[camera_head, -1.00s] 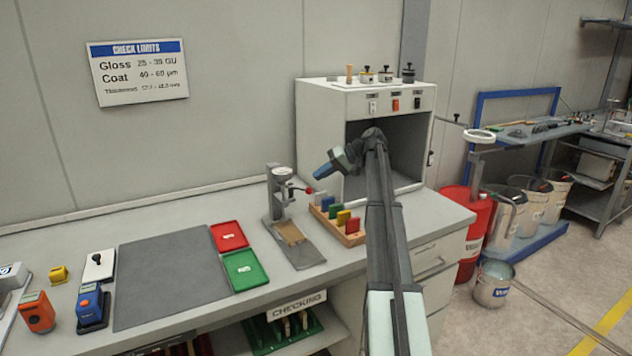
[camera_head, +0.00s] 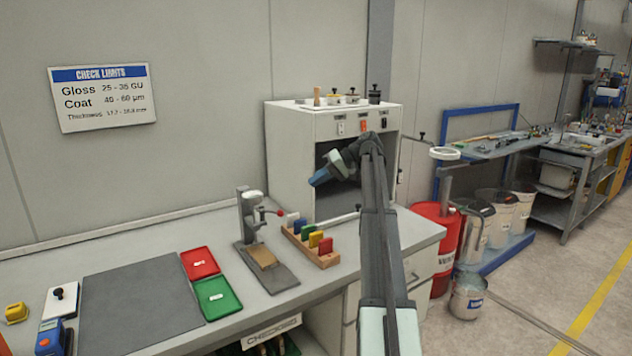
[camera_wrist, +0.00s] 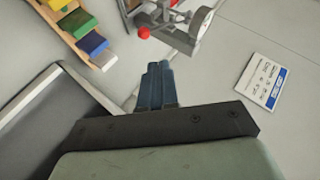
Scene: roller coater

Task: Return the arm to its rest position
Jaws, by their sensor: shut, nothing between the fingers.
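My gripper (camera_head: 319,178) is raised above the bench, in front of the open-fronted grey cabinet (camera_head: 285,160), its blue fingers pointing left and slightly down. In the wrist view the blue fingers (camera_wrist: 155,78) are together, with nothing between them. My arm reaches up from the bottom of the head view and bends left at the top, hiding part of the cabinet opening. The gripper touches nothing that I can see.
Below the gripper stand a wooden rack of coloured blocks (camera_head: 322,262) and a gauge stand (camera_head: 246,215). Red (camera_head: 200,263) and green (camera_head: 217,299) trays and a grey mat (camera_head: 135,305) lie left. A red drum (camera_head: 436,235) stands right of the bench.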

